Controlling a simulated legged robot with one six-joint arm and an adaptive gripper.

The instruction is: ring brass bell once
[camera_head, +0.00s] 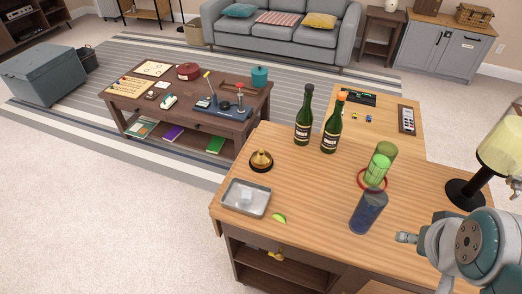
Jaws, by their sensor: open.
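The brass bell (261,158) is a small golden dome on a dark round base. It stands upright on the wooden counter (310,188), near its left edge and behind a grey metal tray. Part of my arm shows at the lower right, beside the counter's right side and well apart from the bell. The fingers of my gripper cannot be made out in this view. Nothing touches the bell.
The grey tray (246,198) and a lime wedge (279,218) lie in front of the bell. Two green bottles (304,118) stand behind it to the right. A blue glass (367,212), a green glass (380,165) and a lamp (498,150) stand farther right. Mid-counter is clear.

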